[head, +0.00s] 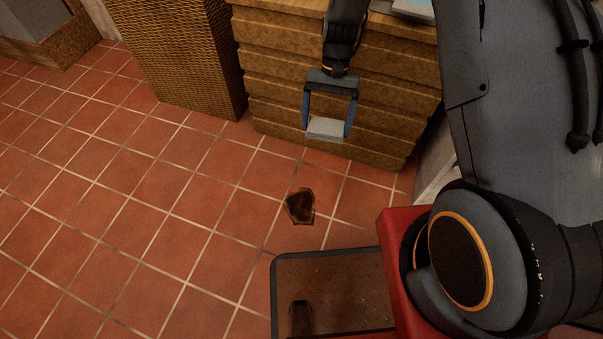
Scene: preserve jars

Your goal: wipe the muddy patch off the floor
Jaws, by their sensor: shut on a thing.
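A dark brown muddy patch (300,206) lies on the red tiled floor (150,200), near the middle of the head view. My gripper (328,126) hangs above and beyond the patch, a little to its right in the picture, in front of the wooden drawers. Its two blue fingers are shut on a pale grey block-like thing (326,128), perhaps a sponge or folded cloth. The grey thing is held in the air, apart from the patch. Its underside is hidden.
A wooden chest of drawers (280,90) stands behind my gripper. A tall woven basket (185,60) stands left of it. A wooden box (50,50) is at the far left. The tiled floor left of the patch is clear.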

